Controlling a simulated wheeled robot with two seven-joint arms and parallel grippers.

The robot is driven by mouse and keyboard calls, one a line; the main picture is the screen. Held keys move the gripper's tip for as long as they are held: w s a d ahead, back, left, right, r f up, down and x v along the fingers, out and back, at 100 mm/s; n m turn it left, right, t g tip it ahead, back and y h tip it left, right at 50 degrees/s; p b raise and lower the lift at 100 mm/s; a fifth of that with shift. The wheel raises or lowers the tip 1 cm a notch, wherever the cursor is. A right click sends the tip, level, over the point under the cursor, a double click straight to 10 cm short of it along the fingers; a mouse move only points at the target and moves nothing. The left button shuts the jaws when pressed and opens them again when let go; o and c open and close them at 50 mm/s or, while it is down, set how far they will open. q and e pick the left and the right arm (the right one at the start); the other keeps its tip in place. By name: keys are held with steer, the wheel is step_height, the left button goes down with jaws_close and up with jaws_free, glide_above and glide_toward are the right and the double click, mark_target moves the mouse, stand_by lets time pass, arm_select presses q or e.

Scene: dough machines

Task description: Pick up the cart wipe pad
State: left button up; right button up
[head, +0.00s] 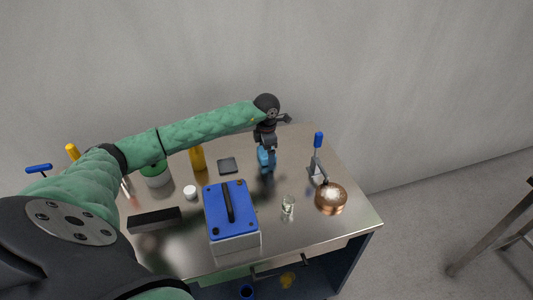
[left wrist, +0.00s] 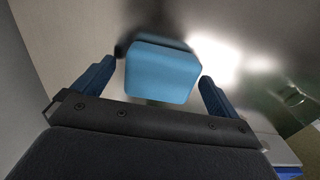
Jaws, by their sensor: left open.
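The wipe pad looks like a light blue block (left wrist: 162,72) in the left wrist view, lying between the two fingers of my left gripper (left wrist: 155,85). A gap shows between the pad and each finger, so the gripper is open around or just above it. In the head view the blue pad (head: 266,158) is on the steel cart top (head: 300,232), right below my left gripper (head: 266,148). The gripper partly hides it there. My right gripper is not in view.
A blue-lidded box (head: 231,205) stands in front of the pad. A glass jar (head: 288,204), a copper pot (head: 331,198) and a blue-handled tool (head: 318,145) are to the right. A flat dark square (head: 228,166) and a yellow bottle (head: 197,158) are to the left. A wall rises behind.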

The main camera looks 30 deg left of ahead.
arm_select(q)
steer(key=shift+f, duration=0.1)
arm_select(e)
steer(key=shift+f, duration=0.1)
arm_select(q)
steer(key=c, duration=1.1)
steer(key=shift+o, duration=0.2)
steer(key=shift+r, duration=0.2)
step_height(320, 180, up, 4)
steer(key=shift+f+b, duration=0.2)
steer(key=shift+b, duration=1.05)
steer(key=d+r+b, duration=0.4)
steer(key=d+r, duration=0.3)
steer(key=d, duration=0.4)
steer(key=shift+d, duration=0.35)
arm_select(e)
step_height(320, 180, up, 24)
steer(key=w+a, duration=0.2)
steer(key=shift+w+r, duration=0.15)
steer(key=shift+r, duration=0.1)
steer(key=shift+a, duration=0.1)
